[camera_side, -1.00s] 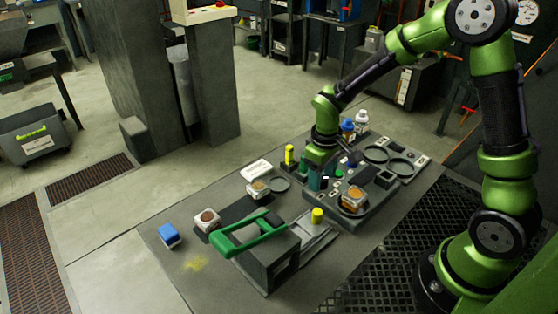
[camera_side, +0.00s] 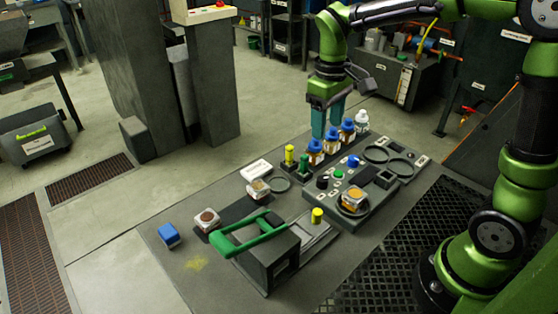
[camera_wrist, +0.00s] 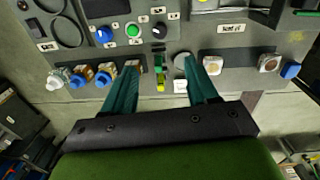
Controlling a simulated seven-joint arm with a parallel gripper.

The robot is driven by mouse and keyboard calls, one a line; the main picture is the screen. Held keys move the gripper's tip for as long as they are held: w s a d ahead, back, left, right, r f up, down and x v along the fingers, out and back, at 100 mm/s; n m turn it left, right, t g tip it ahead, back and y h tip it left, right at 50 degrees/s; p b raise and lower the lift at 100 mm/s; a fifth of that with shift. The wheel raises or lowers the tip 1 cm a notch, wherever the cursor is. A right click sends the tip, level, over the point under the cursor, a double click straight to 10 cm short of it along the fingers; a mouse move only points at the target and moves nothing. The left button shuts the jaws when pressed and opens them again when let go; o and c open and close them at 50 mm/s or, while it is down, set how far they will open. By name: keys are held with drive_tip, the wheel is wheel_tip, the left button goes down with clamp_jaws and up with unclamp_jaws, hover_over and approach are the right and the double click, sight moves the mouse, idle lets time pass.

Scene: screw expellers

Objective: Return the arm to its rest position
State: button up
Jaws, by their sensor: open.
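My gripper (camera_side: 326,130) is raised at the back edge of the work table, above and behind a row of bottles. Its two teal fingers are apart with nothing between them. In the wrist view the open fingers (camera_wrist: 163,72) point towards the table, with the yellow-and-green post (camera_wrist: 160,75) showing in the gap. The row has amber bottles with blue caps (camera_side: 315,152) and a white bottle (camera_side: 361,122) at its right end. One finger overlaps the bottles in the side view; I cannot tell whether it touches.
A control panel (camera_side: 340,199) with coloured knobs lies in front of the bottles. A green-handled press (camera_side: 240,236), a jar on a round plate (camera_side: 353,200) and a blue-lidded box (camera_side: 169,236) stand on the table. The air above the table is mostly free.

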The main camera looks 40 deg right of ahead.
drive_tip(key=shift+r, duration=0.5)
drive_tip(key=s+a+r+m+t+y, duration=0.1)
drive_tip(key=s+m+t, duration=0.1)
drive_tip(key=s, duration=0.4)
drive_tip(key=s+a+r+m+t+y, duration=0.1)
drive_tip(key=s+a+r+m+t, duration=0.1)
drive_tip(key=s+t, duration=0.3)
drive_tip(key=shift+s+a+r+m+y, duration=0.15)
drive_tip(key=shift+s+a+m+y, duration=0.25)
drive_tip(key=shift+s, duration=0.75)
drive_tip(key=shift+d, duration=0.15)
